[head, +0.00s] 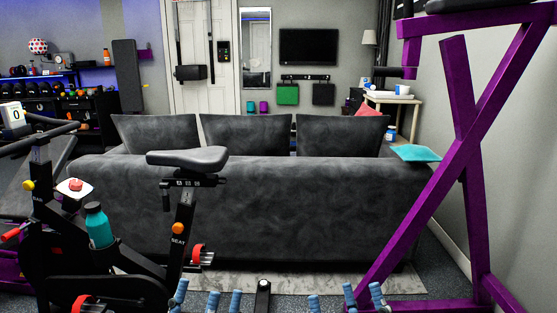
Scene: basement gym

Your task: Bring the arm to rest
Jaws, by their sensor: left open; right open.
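Only the blue fingertips of my two grippers show, at the bottom edge of the head view. My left gripper (209,294) is left of centre, below the exercise bike's seat, with its fingers spread apart. My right gripper (346,293) is right of centre, in front of the purple rack's foot, also with its fingers apart. Nothing shows between the fingers of either one. The arms and the rest of both grippers are out of view below.
A dark grey sofa (270,200) stands across the middle, its back towards me. An exercise bike (180,225) with a teal bottle (98,226) is close on the left. A purple rack (430,195) is close on the right. Pale rug (290,282) lies between.

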